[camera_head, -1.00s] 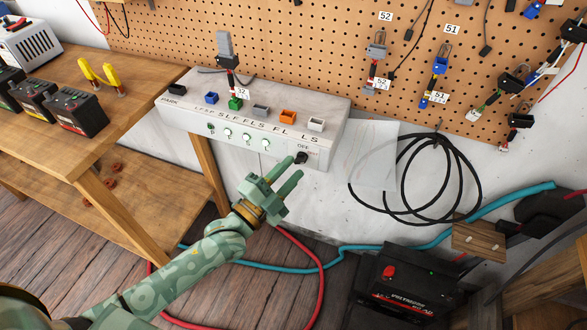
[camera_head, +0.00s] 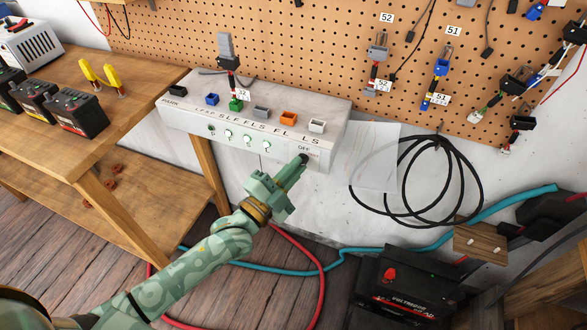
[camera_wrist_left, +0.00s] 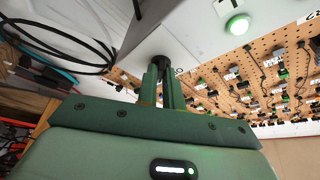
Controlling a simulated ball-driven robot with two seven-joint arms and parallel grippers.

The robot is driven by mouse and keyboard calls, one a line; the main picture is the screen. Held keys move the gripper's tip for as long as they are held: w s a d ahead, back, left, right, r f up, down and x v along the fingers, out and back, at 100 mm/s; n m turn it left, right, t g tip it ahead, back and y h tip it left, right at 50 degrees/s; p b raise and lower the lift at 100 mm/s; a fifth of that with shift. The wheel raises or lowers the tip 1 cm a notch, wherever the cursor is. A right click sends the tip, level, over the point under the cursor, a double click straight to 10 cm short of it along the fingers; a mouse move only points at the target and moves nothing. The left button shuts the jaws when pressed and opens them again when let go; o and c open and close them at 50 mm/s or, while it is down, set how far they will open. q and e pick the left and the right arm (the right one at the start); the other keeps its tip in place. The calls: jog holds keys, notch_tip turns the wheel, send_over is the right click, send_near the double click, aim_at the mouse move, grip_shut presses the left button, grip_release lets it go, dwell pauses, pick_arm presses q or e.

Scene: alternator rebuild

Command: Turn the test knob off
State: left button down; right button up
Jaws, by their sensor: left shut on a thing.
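The grey-white test box (camera_head: 190,118) sits against the pegboard, with several coloured sockets on top and a row of small round lights on its front. The black test knob (camera_head: 304,158) is at the right end of its front face, just below the word OFF. My left gripper (camera_head: 298,166) reaches up from below and is shut on the knob, its fingers on either side. In the left wrist view the fingers close on the dark knob (camera_wrist_left: 160,61), and a green lit button (camera_wrist_left: 237,25) shows beside it. The knob's pointer direction is hidden. My right gripper is not in view.
A wooden bench (camera_head: 130,70) with several batteries stands at left. A clear sheet (camera_head: 372,155) and coiled black cable (camera_head: 430,175) hang right of the box. A black battery (camera_head: 405,285) and red and teal cables lie below.

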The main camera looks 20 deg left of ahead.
pick_arm(q)
jog(key=n+t+y, duration=0.1)
jog(key=n+y, duration=0.1)
jog(key=n, duration=0.3)
jog(key=n+t+y, duration=0.1)
jog(key=n+y, duration=0.1)
jog(key=n, duration=0.3)
jog(key=d+n+t+y+p, duration=0.1)
jog(key=n+y, duration=0.1)
jog(key=n, duration=0.3)
jog(key=shift+f+n+y, duration=0.3)
jog(key=shift+f+n, duration=0.05)
jog(key=shift+n, duration=0.05)
jog(key=c, duration=1.5)
grip_release()
jog(key=shift+c, duration=0.2)
jog(key=shift+s, duration=0.1)
jog(key=v, duration=1.6)
jog(key=shift+f+p, duration=0.35)
jog(key=shift+p, duration=0.1)
